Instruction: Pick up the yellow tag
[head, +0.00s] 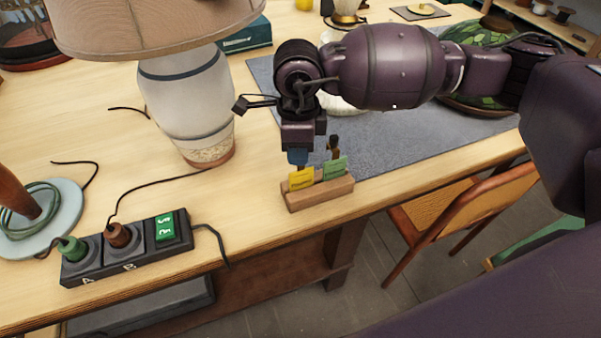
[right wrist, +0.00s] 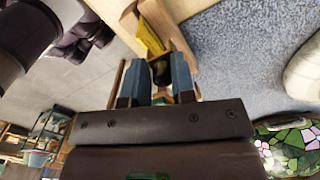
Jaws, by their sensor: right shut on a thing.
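The yellow tag (head: 301,179) stands in a small wooden holder (head: 320,195) near the table's front edge. A green tag (head: 335,169) with a dark top stands beside it on the right. My right gripper (head: 298,160) points down directly above the yellow tag and is shut on its top part. In the right wrist view the yellow tag (right wrist: 149,40) shows just past the blue fingertips (right wrist: 167,58), with a dark piece between the fingers. The tag's lower edge still appears to be at the holder. My left gripper is not in view.
A large lamp (head: 188,95) stands left of my gripper. A black switch box (head: 130,250) with plugs and cords lies at front left. A grey mat (head: 400,140) lies behind the holder. A chair (head: 450,215) stands beyond the table's front edge.

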